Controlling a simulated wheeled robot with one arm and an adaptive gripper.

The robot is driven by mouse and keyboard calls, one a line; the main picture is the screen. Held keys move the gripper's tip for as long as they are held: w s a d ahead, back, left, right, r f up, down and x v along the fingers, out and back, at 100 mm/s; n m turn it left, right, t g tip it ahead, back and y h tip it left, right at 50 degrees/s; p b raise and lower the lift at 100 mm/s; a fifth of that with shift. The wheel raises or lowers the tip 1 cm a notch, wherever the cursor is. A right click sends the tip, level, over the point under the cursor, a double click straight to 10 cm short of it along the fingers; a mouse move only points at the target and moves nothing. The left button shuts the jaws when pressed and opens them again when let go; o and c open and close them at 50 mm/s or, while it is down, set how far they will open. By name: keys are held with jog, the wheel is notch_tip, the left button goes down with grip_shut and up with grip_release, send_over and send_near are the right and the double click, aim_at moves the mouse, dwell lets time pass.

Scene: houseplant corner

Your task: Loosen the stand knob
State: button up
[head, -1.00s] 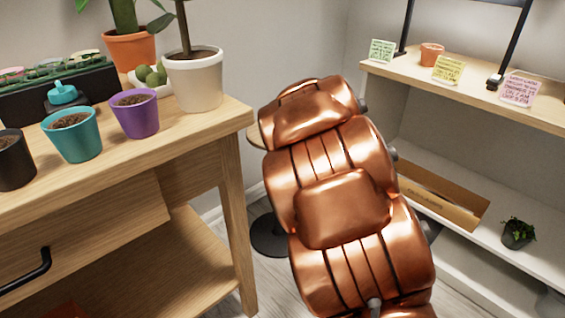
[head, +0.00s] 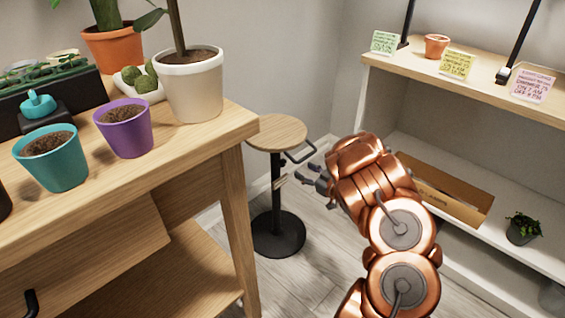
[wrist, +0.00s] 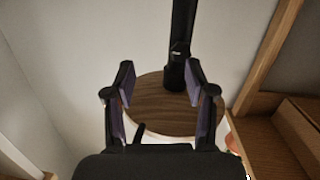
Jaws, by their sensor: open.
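The stand (head: 277,133) has a round wooden top on a black post and a round black base, on the floor right of the bench. My gripper (head: 286,170) is open beside the post, just below the top. In the wrist view my gripper's purple-padded fingers (wrist: 162,100) are spread apart with nothing between them held. Beyond them are the stand's wooden disc (wrist: 160,105) and its black post (wrist: 182,25). A thicker black collar (wrist: 178,75) on the post carries a small pale mark; I cannot make out the knob clearly.
The wooden bench (head: 190,150) on the left holds a teal pot (head: 52,165), a purple pot (head: 127,140) and a white pot (head: 192,90). On the right, a shelf unit (head: 400,75) holds a cardboard box (head: 440,195) and a small plant (head: 522,228). Floor around the base is open.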

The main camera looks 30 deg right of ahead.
aim_at(285, 164)
jog(key=shift+t+y, duration=0.6)
jog(key=shift+y, duration=0.2)
jog(key=w+a, duration=0.1)
jog(key=w, duration=0.1)
jog(key=w+a+b, duration=0.1)
jog(key=w+a, duration=0.1)
jog(key=w, duration=0.1)
jog(key=shift+w+a+f+b, duration=0.1)
jog(key=shift+w+a+b, duration=0.2)
jog(key=shift+a, duration=0.1)
jog(key=shift+x, duration=0.8)
grip_shut()
